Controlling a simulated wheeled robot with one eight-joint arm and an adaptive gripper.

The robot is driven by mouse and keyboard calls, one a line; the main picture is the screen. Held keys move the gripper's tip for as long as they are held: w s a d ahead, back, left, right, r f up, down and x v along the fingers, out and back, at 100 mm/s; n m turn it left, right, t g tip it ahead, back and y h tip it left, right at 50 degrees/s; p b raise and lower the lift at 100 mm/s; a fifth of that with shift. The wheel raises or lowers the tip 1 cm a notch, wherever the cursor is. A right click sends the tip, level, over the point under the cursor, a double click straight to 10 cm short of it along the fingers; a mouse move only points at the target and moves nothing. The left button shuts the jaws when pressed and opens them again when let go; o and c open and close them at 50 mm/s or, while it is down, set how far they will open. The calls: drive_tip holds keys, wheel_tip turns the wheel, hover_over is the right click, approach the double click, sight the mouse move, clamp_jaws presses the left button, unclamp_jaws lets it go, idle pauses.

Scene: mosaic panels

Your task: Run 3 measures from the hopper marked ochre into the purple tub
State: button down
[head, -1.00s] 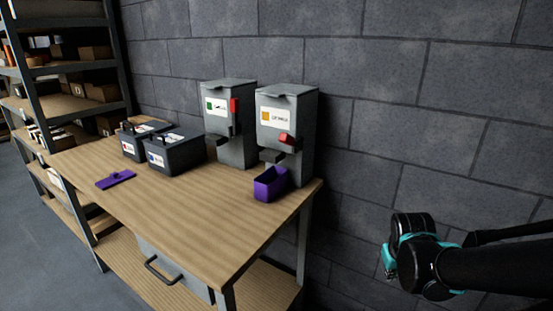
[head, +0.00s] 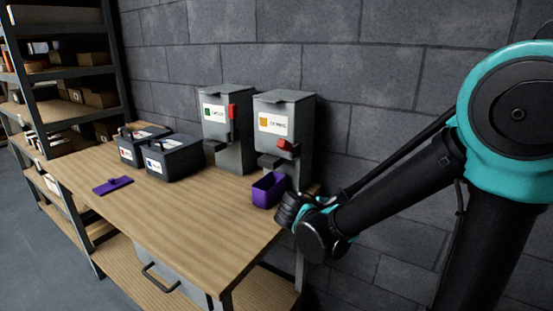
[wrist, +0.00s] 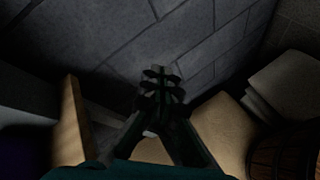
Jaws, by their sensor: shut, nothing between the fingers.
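The right hopper (head: 284,105) has an orange square on its label; the lettering is too small to read. Its red lever (head: 288,146) sticks out low on the front. The purple tub (head: 268,189) stands upright and open-topped on the table at the foot of this hopper, below its spout. Its inside is too dark to tell the contents. My gripper (head: 288,210) is just right of the tub at the table's right edge, partly behind my arm. In the wrist view my gripper (wrist: 160,88) has its fingers together with nothing between them.
A second hopper (head: 226,105) with a green label and red lever stands left. Two dark boxes (head: 174,157) and a flat purple lid (head: 113,186) lie further left on the wooden table (head: 205,220). A block wall stands close behind; the table's front is clear.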

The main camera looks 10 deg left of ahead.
drive_tip(key=s+a+r+n+t, duration=0.3)
drive_tip(key=a+r, duration=0.1)
drive_tip(key=a, duration=0.4)
drive_tip(key=s+a+r+n+t, duration=0.3)
drive_tip(key=s+a+r+n, duration=0.1)
drive_tip(key=a, duration=0.5)
drive_tip(key=s+a+r+n+t, duration=0.3)
drive_tip(key=s+a+r+n, duration=0.1)
drive_tip(key=a, duration=0.4)
drive_tip(key=shift+a+t+y, duration=0.2)
drive_tip(key=shift+t+y, duration=0.1)
drive_tip(key=shift+r, duration=0.1)
approach(284, 150)
drive_tip(key=w+d+f, duration=0.1)
drive_tip(key=w+f, duration=0.1)
drive_tip(key=w, duration=0.3)
drive_tip(key=shift+w+d+r, duration=0.2)
drive_tip(key=shift+w+r, duration=0.1)
drive_tip(key=shift+r, duration=0.35)
drive_tip(key=shift+w+d+r, duration=0.2)
drive_tip(key=shift+w+r, duration=0.05)
drive_tip(key=shift+r, duration=0.4)
drive_tip(key=shift+r, duration=0.15)
